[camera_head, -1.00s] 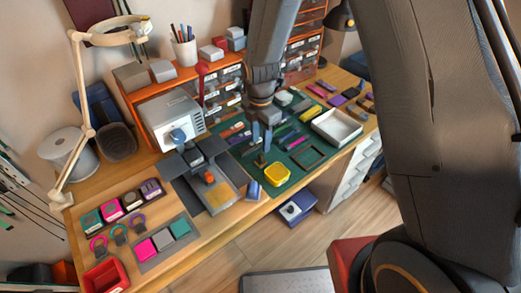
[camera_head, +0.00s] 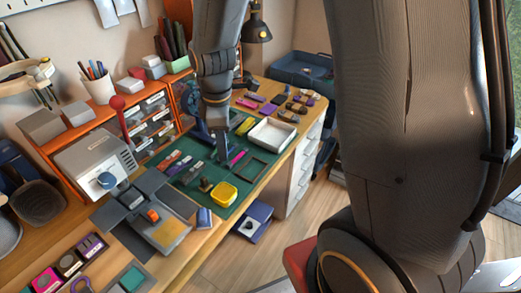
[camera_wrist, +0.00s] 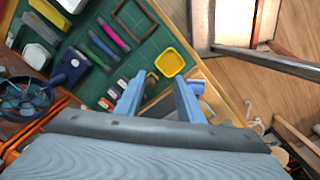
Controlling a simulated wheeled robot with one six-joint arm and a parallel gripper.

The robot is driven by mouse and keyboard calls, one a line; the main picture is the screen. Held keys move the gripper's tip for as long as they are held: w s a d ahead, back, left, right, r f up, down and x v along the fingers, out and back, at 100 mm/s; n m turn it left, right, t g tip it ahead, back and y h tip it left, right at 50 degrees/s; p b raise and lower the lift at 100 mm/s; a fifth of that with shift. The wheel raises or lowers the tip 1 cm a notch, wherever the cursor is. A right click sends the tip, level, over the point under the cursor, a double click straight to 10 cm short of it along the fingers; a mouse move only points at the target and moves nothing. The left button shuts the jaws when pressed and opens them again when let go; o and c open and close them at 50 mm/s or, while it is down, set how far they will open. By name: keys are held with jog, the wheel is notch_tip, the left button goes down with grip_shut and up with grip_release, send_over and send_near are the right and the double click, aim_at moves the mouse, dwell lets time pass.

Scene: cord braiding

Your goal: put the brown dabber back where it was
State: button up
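A small brown upright piece (camera_head: 206,185), possibly the brown dabber, stands on the green mat (camera_head: 241,196) beside the yellow tray (camera_head: 223,194). In the wrist view a brown piece (camera_wrist: 152,78) shows just beyond my fingertips, left of the yellow tray (camera_wrist: 170,62); it is too small to identify surely. My gripper (camera_head: 223,156) is above the mat, left of a magenta tool (camera_head: 238,157). In the wrist view my gripper (camera_wrist: 158,94) has its two blue-grey fingers wide apart, with nothing seen held between them.
A white tray (camera_head: 271,135) and a dark rectangular frame (camera_head: 253,168) lie on the right of the mat. A grey machine (camera_head: 100,165) and orange drawer units (camera_head: 150,115) line the back. Several coloured blocks lie at the bench's far end. The front edge borders open floor.

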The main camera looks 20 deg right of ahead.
jog(key=s+d+r+m, duration=0.3)
jog(key=s+d+m, duration=0.4)
jog(key=s+m, duration=0.3)
jog(key=m, duration=0.4)
jog(key=shift+d+r+m+t, duration=0.3)
jog(key=shift+r+t, duration=0.05)
jog(key=shift+t, duration=0.05)
jog(key=shift+s, duration=0.1)
jog(key=shift+c, duration=0.5)
